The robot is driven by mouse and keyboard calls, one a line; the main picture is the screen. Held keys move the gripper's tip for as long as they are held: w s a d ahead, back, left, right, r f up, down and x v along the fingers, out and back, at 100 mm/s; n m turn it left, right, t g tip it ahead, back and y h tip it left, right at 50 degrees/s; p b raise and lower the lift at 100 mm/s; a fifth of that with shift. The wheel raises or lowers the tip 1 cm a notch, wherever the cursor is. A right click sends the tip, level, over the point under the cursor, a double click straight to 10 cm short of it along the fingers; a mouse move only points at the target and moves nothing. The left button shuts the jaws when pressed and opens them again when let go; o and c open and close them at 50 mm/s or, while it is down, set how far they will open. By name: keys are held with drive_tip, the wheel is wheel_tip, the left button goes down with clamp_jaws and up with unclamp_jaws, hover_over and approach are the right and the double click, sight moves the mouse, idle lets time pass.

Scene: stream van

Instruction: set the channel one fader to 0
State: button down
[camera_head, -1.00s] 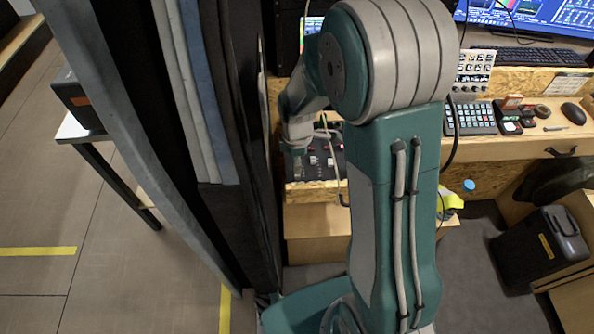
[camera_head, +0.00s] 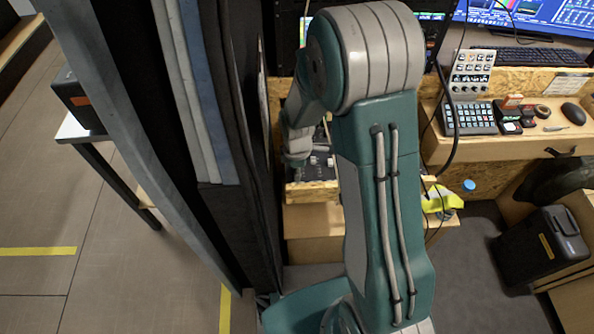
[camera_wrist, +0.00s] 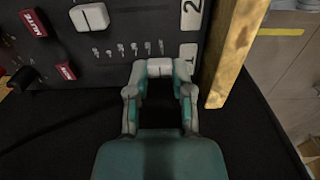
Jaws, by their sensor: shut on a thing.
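The channel one fader cap (camera_wrist: 160,67) is white with a dark line, level with the panel label "1" (camera_wrist: 188,51) in the wrist view. My gripper (camera_wrist: 159,72) is shut on this cap; the fingertips cover its sides. A similar white cap (camera_wrist: 89,17) sits further left, in the row of the label "2" (camera_wrist: 194,13). Small scale marks (camera_wrist: 128,49) run between the two rows; their numbers are too small to read. In the head view the dark mixer panel (camera_head: 318,172) is partly hidden by my arm, and the fingertips cannot be made out.
A wooden strip (camera_wrist: 235,50) edges the panel on the right in the wrist view. Red labels (camera_wrist: 34,23) and a black knob (camera_wrist: 22,78) are on the left. A tall dark partition (camera_head: 230,150) stands close left of my arm. A desk with a keypad (camera_head: 467,117) is at right.

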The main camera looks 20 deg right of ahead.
drive_tip(key=shift+w+d, duration=0.25)
drive_tip(key=shift+w, duration=0.9)
drive_tip(key=shift+w+d, duration=0.25)
drive_tip(key=shift+w, duration=0.9)
drive_tip(key=c, duration=0.8)
unclamp_jaws()
drive_tip(key=shift+o, duration=0.2)
wheel_tip(320, 180, up, 12)
